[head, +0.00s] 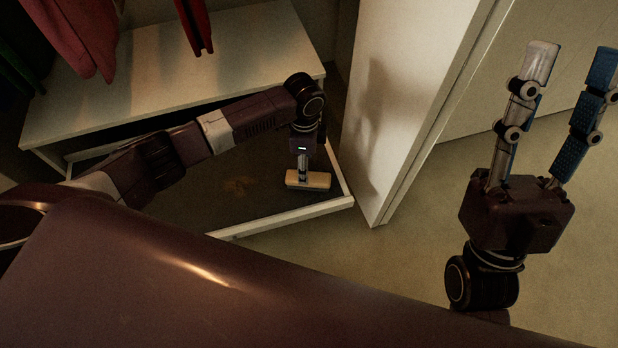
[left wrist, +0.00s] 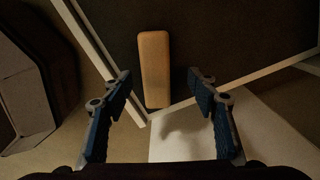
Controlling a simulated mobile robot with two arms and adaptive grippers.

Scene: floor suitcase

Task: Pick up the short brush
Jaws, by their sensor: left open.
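The short brush (head: 309,180) is a small block with a light wooden back. It lies in the open drawer (head: 285,219), near the drawer's front right corner. In the left wrist view the brush (left wrist: 154,68) stands lengthwise in the picture, between and beyond the fingers. My left gripper (head: 303,170) points down over the brush in the head view. In the left wrist view my left gripper (left wrist: 160,88) is open, with a finger on each side of the brush's near end. My right gripper (head: 573,62) is open and empty, raised at the right.
A white cabinet top (head: 240,50) lies behind the drawer, with red garments (head: 80,35) hanging above it. A white upright panel (head: 395,90) stands close to the drawer's right corner. The floor (head: 400,265) right of the drawer is clear.

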